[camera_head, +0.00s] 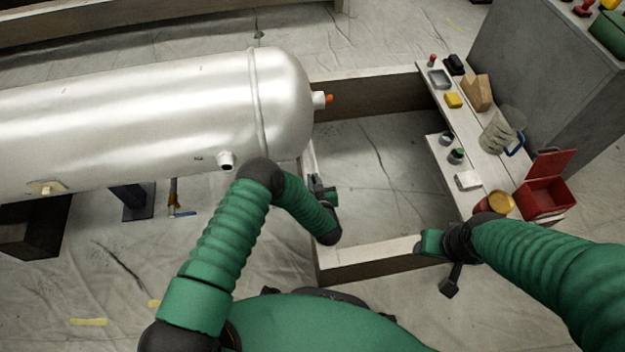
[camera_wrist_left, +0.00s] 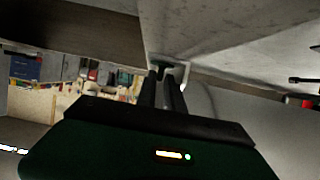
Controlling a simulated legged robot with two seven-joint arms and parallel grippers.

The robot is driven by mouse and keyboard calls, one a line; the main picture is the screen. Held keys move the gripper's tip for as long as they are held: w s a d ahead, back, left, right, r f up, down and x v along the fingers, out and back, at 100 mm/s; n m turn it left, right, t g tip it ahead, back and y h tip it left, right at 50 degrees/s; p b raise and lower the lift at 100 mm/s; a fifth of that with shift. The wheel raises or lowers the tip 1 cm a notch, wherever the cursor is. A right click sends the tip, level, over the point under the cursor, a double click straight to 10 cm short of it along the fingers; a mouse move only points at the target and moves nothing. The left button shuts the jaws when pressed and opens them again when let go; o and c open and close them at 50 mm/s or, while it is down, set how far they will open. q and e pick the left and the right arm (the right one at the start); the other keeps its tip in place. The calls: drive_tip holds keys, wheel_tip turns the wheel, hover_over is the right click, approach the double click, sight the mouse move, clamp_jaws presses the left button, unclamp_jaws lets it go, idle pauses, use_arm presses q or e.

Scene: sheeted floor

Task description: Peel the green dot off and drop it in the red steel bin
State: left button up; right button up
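The red steel bin (camera_head: 545,197) stands at the right end of the plank bench, its lid tilted up and its inside open. I cannot make out a green dot in either view. My left gripper (camera_head: 318,186) is over the white beam beside the rounded end of the silver tank (camera_head: 150,112), far from the bin. In the left wrist view its two dark fingers (camera_wrist_left: 162,76) are close together. A small dark, greenish patch lies at their tips in front of something pale; I cannot tell what it is. My right gripper (camera_head: 430,243) is near the frame's front right corner; its fingers are unclear.
The floor inside the beam frame (camera_head: 375,260) is clear.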

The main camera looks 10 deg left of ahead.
use_arm(q)
drive_tip(key=x, duration=0.2)
drive_tip(key=shift+w+f+b, duration=0.1)
drive_tip(key=shift+w+b, duration=0.25)
drive_tip(key=shift+b, duration=0.05)
use_arm(e)
drive_tip(key=shift+d+f, duration=0.2)
drive_tip(key=shift+f, duration=0.55)
use_arm(q)
drive_tip(key=shift+a, duration=0.1)
drive_tip(key=shift+c, duration=0.2)
clamp_jaws()
drive_tip(key=shift+c, duration=0.6)
unclamp_jaws()
clamp_jaws()
use_arm(e)
drive_tip(key=shift+r, duration=0.1)
use_arm(q)
drive_tip(key=shift+r+p, duration=2.4)
drive_tip(key=shift+r, duration=0.15)
use_arm(e)
drive_tip(key=shift+w+v, duration=0.25)
drive_tip(key=shift+v, duration=0.85)
drive_tip(key=shift+w+v, duration=0.25)
drive_tip(key=shift+v, duration=0.9)
